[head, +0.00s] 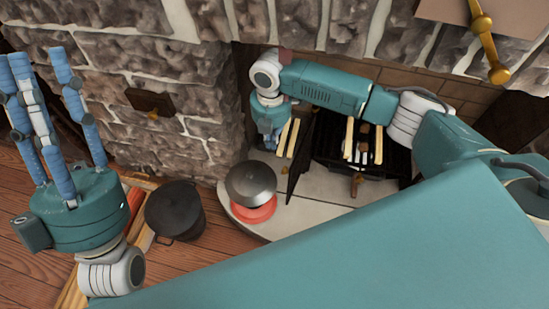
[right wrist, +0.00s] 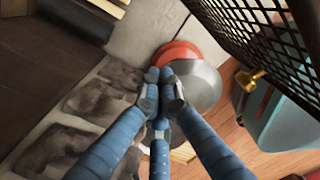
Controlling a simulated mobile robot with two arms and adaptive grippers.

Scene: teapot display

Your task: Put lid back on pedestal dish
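A round, dark grey metallic piece (head: 251,181) sits above a red round piece (head: 254,212) on the pale hearth slab in the head view. I cannot tell for sure which is the lid and which the dish. In the right wrist view the grey piece (right wrist: 203,84) and the red piece (right wrist: 177,51) show just beyond my fingertips. My right gripper (head: 270,143) points down by the fireplace opening, behind the grey piece in the picture. Its fingertips (right wrist: 161,82) are together, with nothing seen between them. My left gripper (head: 32,58) points up at the left, fingers spread and empty.
A black pot (head: 174,212) stands on the floor left of the hearth (head: 315,208). A dark mesh screen (head: 299,160) stands close to the right gripper. A grate (head: 388,158) with pale sticks is beyond it. Stone walls (head: 150,60) flank the opening.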

